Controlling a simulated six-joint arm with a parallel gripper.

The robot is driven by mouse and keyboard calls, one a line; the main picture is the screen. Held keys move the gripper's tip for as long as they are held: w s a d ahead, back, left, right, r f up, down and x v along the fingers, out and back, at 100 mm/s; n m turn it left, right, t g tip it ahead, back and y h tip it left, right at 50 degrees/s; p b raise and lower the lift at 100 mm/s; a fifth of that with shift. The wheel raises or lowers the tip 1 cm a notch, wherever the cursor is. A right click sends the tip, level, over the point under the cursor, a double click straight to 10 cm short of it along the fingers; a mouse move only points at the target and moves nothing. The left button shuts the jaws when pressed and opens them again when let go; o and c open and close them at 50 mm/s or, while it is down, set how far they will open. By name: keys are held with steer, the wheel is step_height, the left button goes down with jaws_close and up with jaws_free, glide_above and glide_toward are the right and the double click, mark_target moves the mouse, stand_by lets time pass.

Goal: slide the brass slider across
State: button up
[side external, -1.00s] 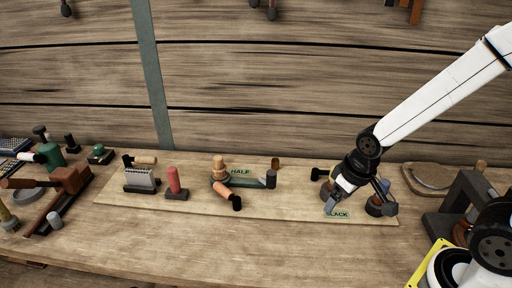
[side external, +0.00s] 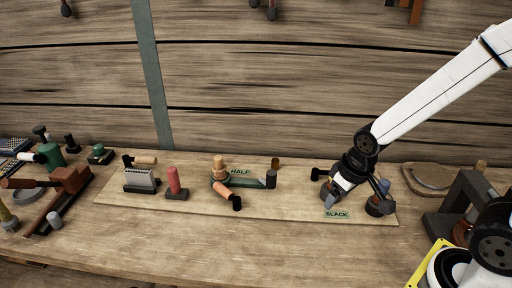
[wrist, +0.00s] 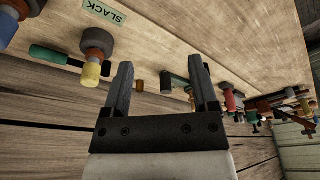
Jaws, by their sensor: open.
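I cannot tell for sure which part is the brass slider. A yellow, brass-like tip (wrist: 91,74) shows below a grey-brown knob (wrist: 97,42) near the green SLACK label (wrist: 104,12) in the wrist view. In the side view the SLACK label (side external: 337,214) lies at the board's right end, between two dark-based knobs, with my gripper (side external: 357,197) over them. The fingers partly hide the knobs. In the wrist view my gripper (wrist: 161,75) is open, its fingers wide apart with nothing held between them; the yellow tip is left of the left finger.
The HALF label (side external: 240,171) sits mid-board by a green bar and a wooden knob (side external: 218,165). A red-handled block (side external: 174,184) and a grey ridged block (side external: 140,179) stand further left. A dark stand (side external: 466,205) is at right. The bench front is clear.

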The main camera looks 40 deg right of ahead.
steer(key=w+d+f+m+t, duration=0.1)
steer(key=w+d, duration=0.1)
steer(key=w, duration=0.7)
steer(key=w+d+f, duration=0.1)
steer(key=w+d, duration=0.1)
steer(key=w, duration=0.6)
steer(key=m, duration=0.1)
glide_above(276, 160)
steer(key=s, duration=0.3)
steer(key=shift+t+h, duration=0.4)
steer(key=f, duration=0.5)
steer(key=shift+w+a+f, duration=0.1)
steer(key=shift+w+a, duration=0.1)
steer(key=shift+w, duration=0.05)
steer(key=shift+f, duration=0.1)
steer(key=shift+x, duration=3.8)
jaws_close()
